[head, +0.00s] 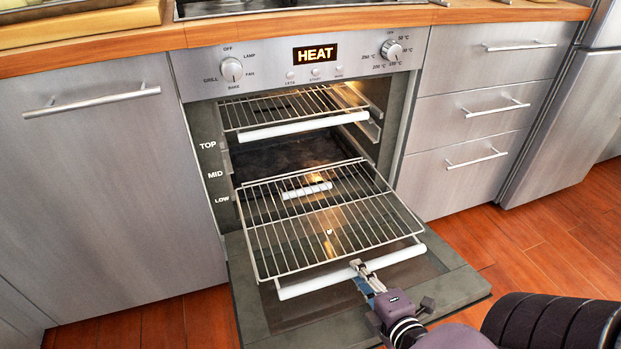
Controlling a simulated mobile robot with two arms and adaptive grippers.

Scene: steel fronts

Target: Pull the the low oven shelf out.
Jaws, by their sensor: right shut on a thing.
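The oven's door (455,290) is folded down open. A wire shelf (290,240) sticks far out of the oven over the door, with a white bar handle (310,286) along its front edge. Its back end is inside, near the MID and LOW labels; I cannot tell exactly which level it sits on. My right gripper (361,268) is shut on the white bar, right of its middle. The gripper hides a short piece of the bar. My left gripper is not in view.
An upper wire shelf (280,108) with its own white bar (305,126) stays inside the oven. A short white bar (307,190) shows through the pulled-out shelf. Steel drawers (480,110) stand right, a cabinet front (100,190) left. The wooden floor is clear at right.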

